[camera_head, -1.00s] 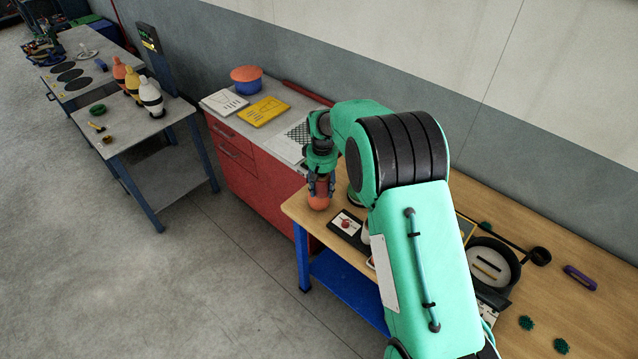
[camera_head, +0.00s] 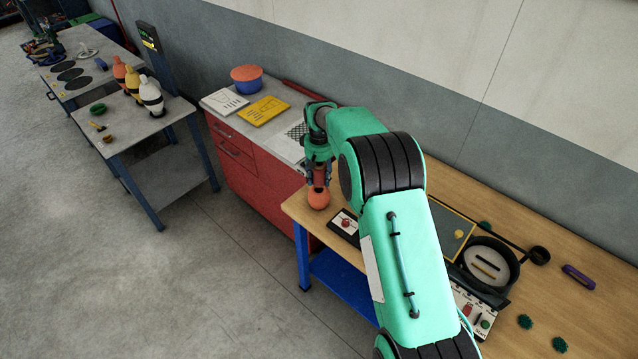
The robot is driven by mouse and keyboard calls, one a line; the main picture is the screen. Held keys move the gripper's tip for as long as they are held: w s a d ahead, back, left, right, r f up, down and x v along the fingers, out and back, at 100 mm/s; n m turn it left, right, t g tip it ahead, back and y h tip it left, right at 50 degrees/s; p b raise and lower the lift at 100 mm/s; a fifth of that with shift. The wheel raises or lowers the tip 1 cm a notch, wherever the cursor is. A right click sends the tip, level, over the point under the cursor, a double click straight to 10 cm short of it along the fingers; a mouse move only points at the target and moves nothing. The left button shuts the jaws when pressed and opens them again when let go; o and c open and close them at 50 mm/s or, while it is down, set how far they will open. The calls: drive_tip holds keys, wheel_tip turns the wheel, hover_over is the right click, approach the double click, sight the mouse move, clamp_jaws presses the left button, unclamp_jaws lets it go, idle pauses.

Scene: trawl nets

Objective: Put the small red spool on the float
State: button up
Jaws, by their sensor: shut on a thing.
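My gripper (camera_head: 318,177) points down at the left end of the wooden workbench, shut on the small red spool (camera_head: 319,178). The spool is partly hidden by the fingers. The orange ball-shaped float (camera_head: 319,198) is directly below the spool, near the bench's left corner. The spool's lower end appears at the top of the float; I cannot tell whether they touch.
A dark tray with a picture card (camera_head: 345,224) lies right of the float. A round black pan (camera_head: 487,263) and a purple item (camera_head: 578,277) are farther right on the wooden bench (camera_head: 560,240). A red cabinet (camera_head: 240,160) stands behind left.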

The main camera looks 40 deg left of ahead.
sight(319, 189)
drive_tip(key=shift+f+p, duration=0.3)
drive_tip(key=shift+f, duration=1.45)
drive_tip(key=shift+f, duration=0.1)
drive_tip(key=o, duration=1.2)
drive_tip(key=shift+o, duration=0.2)
wheel_tip(319, 189, up, 12)
drive_tip(key=b, duration=0.1)
